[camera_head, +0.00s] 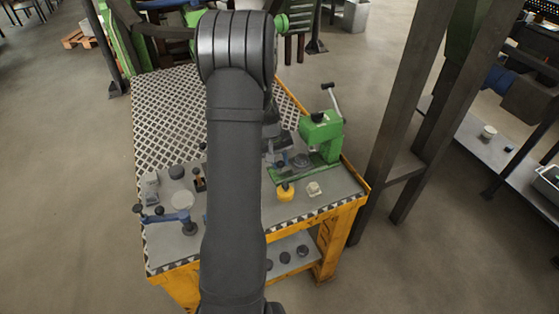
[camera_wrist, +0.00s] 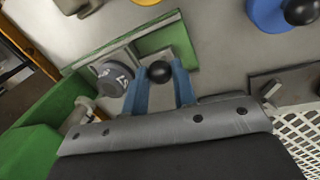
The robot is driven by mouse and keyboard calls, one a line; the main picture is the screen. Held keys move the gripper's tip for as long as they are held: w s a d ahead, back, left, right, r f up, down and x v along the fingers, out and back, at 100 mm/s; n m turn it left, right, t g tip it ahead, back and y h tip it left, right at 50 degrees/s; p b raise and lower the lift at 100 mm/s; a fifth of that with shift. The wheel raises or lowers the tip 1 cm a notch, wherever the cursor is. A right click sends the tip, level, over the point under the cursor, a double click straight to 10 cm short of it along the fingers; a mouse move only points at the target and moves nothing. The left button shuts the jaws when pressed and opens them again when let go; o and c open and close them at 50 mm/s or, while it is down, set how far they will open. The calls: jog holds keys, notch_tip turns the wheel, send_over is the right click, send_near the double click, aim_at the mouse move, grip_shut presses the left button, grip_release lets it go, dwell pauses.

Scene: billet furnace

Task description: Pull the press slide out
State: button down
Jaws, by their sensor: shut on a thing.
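The green press (camera_head: 322,135) stands at the right side of the table, its lever raised. Its slide is on the green base and carries a round grey disc (camera_head: 301,160). In the wrist view the grey disc (camera_wrist: 112,78) lies on the green rail (camera_wrist: 168,40), just left of my gripper. My gripper (camera_wrist: 158,75) has its two blue fingers on either side of a black ball knob (camera_wrist: 158,70), shut on it. The knob's join to the slide is hidden. In the head view my arm hides most of the gripper.
A yellow piece (camera_head: 285,192) and a pale block (camera_head: 314,188) sit in front of the press. A blue lever-like fixture (camera_head: 170,216) and small parts are at the table's left. A dark post (camera_head: 400,120) stands close to the table's right side.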

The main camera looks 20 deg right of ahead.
jog(key=a, duration=0.7)
jog(key=shift+a, duration=0.25)
jog(key=c, duration=1.2)
grip_release()
jog(key=shift+a, duration=0.2)
jog(key=shift+d, duration=0.1)
jog(key=shift+r, duration=0.1)
jog(key=shift+r, duration=0.3)
jog(key=a+r, duration=0.1)
jog(key=r, duration=0.4)
jog(key=a+r, duration=0.1)
jog(key=r, duration=0.5)
jog(key=a+r, duration=0.1)
jog(key=r, duration=0.4)
jog(key=shift+w+a+r, duration=0.1)
jog(key=shift+w+r, duration=0.05)
jog(key=shift+w, duration=0.15)
